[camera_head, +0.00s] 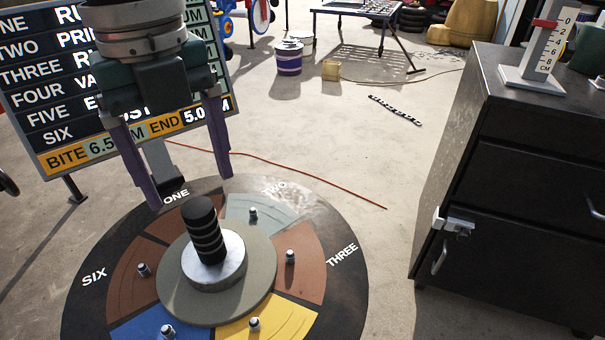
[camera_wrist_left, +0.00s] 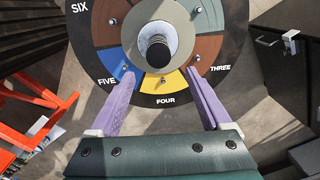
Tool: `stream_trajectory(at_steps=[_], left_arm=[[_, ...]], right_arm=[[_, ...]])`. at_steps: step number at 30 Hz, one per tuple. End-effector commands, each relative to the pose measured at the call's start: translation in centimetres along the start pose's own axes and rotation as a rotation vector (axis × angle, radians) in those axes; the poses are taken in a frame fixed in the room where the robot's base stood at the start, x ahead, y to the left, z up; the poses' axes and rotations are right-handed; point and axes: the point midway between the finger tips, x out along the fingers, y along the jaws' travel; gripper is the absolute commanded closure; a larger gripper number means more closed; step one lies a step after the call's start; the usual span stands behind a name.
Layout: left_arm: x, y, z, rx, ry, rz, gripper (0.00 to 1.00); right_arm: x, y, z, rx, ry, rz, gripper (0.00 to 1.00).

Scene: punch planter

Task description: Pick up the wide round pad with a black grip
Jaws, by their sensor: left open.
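The wide round pad (camera_head: 255,285) is a grey-beige disc with a pale raised hub and an upright black ribbed grip (camera_head: 203,228). It lies in the middle of a dark round board (camera_head: 345,290) with coloured, numbered sectors. In the left wrist view the pad (camera_wrist_left: 130,30) is at the top, its black grip (camera_wrist_left: 158,52) seen nearly end-on. My left gripper (camera_head: 191,190) is open and empty, its purple fingers pointing down near the grip, apart from it. The fingers also show in the left wrist view (camera_wrist_left: 159,73), spread below the grip in the picture. My right gripper is not in view.
Small metal pegs (camera_head: 291,256) stand on the sectors around the pad. A lettered sign board (camera_head: 60,100) stands behind my left gripper. A dark cabinet (camera_head: 510,180) with a height gauge (camera_head: 545,50) is at the right. The floor between board and cabinet is mostly clear.

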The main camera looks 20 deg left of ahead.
Motion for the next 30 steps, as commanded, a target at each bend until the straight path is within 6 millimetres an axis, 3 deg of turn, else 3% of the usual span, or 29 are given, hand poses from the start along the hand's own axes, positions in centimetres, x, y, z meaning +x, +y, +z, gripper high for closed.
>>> stream_trajectory(at_steps=[1,3,8,27,30], left_arm=[[1.4,0.1,0.6,0.008,-0.004,0.006,0.19],[1.6,0.2,0.9,0.022,-0.005,0.012,0.19],[2.5,0.4,1.1,0.031,-0.002,0.017,0.19],[11.1,1.1,1.0,0.03,-0.004,0.016,0.19],[11.4,1.1,1.1,0.03,-0.005,0.015,0.19]], right_arm=[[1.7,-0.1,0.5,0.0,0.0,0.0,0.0],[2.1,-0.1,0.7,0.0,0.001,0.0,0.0],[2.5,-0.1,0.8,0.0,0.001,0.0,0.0],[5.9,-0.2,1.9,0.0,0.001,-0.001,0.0],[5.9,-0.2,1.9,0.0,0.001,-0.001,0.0]])
